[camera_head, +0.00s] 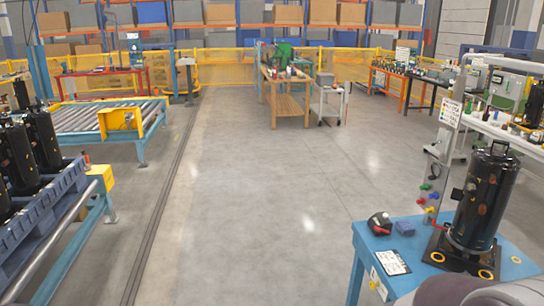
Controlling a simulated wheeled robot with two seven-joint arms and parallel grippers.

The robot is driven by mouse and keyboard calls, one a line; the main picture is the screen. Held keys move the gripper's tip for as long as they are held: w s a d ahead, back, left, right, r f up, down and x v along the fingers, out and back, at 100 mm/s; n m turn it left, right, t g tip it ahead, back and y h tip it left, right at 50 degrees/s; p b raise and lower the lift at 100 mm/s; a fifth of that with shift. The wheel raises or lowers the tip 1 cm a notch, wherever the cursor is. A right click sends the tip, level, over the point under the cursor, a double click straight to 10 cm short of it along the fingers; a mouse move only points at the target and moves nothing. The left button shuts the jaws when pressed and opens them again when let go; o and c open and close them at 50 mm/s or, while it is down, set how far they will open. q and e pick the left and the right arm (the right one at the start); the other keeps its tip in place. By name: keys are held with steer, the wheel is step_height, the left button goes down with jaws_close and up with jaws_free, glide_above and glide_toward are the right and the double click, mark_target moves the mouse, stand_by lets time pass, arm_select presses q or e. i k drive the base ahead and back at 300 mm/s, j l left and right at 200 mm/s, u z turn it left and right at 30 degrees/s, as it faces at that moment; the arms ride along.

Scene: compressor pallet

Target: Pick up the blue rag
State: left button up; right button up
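The blue rag (405,228) is a small, folded-looking dark blue piece. It lies on the blue table (416,258) at the lower right, just right of a red and black object (380,224) and left of a black compressor (484,200). Nothing covers the rag in this view. Neither of my grippers shows. A grey and dark rounded shape at the bottom right edge looks like part of my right arm, and its gripper cannot be seen.
The compressor stands upright on a black base plate. A white label (391,262) lies near the table's front left corner. A pole with coloured knobs (428,196) rises behind the rag. A blue pallet (45,205) with compressors is at the left. The middle floor is clear.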

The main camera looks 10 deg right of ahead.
mark_target(403, 226)
steer(key=i+z, duration=0.15)
steer(key=i, duration=0.9)
steer(key=i+j+z, duration=0.15)
steer(key=i, duration=0.95)
steer(key=i+z, duration=0.35)
steer(key=i+j+z, duration=0.2)
steer(key=i+z, duration=0.15)
steer(key=i, duration=0.15)
steer(key=i+j+z, duration=0.3)
steer(key=i+z, duration=0.25)
steer(key=z, duration=0.15)
steer(key=i+j+z, duration=0.1)
steer(key=i+z, duration=0.15)
steer(key=z, duration=0.15)
steer(key=i+j+z, duration=0.2)
steer(key=z, duration=0.15)
steer(key=i+j+z, duration=0.25)
steer(key=z, duration=0.15)
